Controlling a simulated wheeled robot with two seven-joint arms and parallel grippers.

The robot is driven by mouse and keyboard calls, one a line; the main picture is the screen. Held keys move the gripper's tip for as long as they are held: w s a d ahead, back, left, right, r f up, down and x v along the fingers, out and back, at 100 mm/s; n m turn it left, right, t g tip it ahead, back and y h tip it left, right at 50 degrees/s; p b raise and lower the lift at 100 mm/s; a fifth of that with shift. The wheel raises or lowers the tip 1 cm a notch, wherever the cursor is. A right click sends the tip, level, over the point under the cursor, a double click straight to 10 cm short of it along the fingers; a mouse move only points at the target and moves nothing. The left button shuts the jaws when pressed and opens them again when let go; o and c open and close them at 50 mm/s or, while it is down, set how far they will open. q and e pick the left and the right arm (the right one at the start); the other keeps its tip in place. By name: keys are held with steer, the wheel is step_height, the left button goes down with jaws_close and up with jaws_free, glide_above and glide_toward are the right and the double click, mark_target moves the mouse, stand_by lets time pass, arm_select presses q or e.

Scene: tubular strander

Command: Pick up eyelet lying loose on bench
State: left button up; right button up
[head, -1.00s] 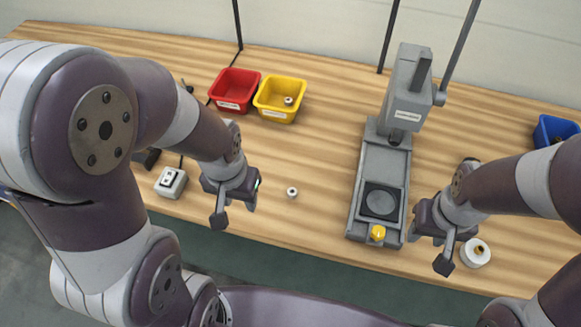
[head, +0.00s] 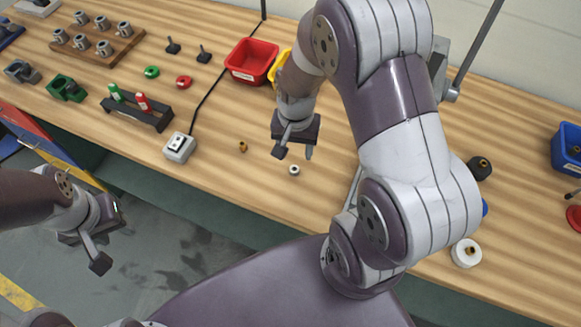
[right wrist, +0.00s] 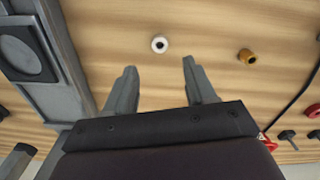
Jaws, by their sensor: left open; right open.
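The eyelet, a small white ring with a dark hole (head: 294,170), lies loose on the wooden bench near its front edge. In the right wrist view the eyelet (right wrist: 159,44) shows beyond the fingertips, about centred between them. My right gripper (head: 295,152) is open and empty above the bench, close to the eyelet and not around it. Its two spread fingers (right wrist: 159,66) show in the right wrist view. My left gripper (head: 108,237) is open and empty, over the floor in front of the bench.
A small brass part (head: 242,147) lies left of the eyelet. A white switch box (head: 179,147), a red bin (head: 250,62) and a partly hidden yellow bin (head: 283,65) are near. My right arm hides most of the grey press, seen in the right wrist view (right wrist: 35,60).

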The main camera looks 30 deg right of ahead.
mark_target(294, 168)
steer(key=f, duration=0.6)
steer(key=shift+s+a+f, duration=0.15)
steer(key=shift+s+f, duration=0.05)
steer(key=shift+f, duration=0.15)
steer(key=shift+w+f, duration=0.1)
steer(key=shift+f, duration=0.25)
jaws_close()
